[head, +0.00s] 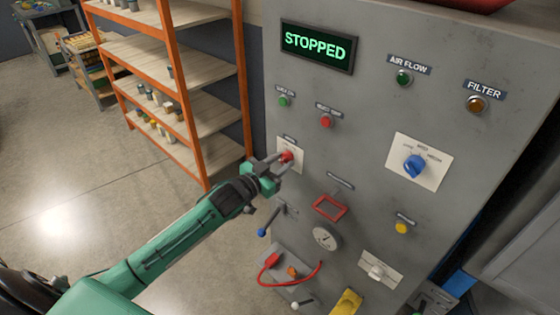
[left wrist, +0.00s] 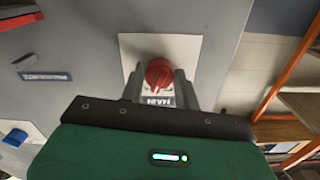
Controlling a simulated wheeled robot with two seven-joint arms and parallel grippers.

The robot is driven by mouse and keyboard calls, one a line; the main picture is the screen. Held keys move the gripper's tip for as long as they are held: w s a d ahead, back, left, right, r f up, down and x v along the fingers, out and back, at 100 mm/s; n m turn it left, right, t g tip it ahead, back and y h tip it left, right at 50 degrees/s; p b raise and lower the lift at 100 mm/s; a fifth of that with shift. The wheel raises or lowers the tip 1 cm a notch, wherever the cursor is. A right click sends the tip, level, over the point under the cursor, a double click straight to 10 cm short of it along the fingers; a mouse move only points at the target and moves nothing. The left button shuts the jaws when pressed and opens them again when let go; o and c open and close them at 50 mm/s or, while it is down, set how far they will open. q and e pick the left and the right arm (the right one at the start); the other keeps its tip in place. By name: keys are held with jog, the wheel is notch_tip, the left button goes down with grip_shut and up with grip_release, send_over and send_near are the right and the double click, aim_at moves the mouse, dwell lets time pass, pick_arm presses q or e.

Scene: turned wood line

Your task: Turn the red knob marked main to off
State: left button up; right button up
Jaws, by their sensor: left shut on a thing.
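The red knob (head: 287,156) sits on a white plate (head: 291,168) at the left edge of the grey control panel. It also shows in the left wrist view (left wrist: 159,72), where the upside-down label on the plate reads MAIN (left wrist: 158,101). My left gripper (head: 284,161) is at the knob, and its two fingers are shut on either side of it. The fingers partly cover the plate in the head view. The knob's off and on marks are too small or hidden to read. My right gripper is not in view.
The display (head: 317,46) reads STOPPED. A blue selector (head: 414,166), a red square frame (head: 330,206), a gauge (head: 326,238) and a blue-tipped lever (head: 262,232) are on the same panel. An orange shelf rack (head: 180,80) stands to the left. The floor between is clear.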

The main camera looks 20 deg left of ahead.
pick_arm(q)
jog(key=n+p, duration=0.2)
jog(key=n, duration=0.3)
jog(key=shift+d+r+n, duration=0.1)
jog(key=shift+n, duration=0.2)
jog(key=n+p, duration=0.1)
jog(key=n, duration=0.3)
jog(key=shift+n+p, duration=0.3)
jog(key=o, duration=1)
jog(key=shift+s, duration=0.1)
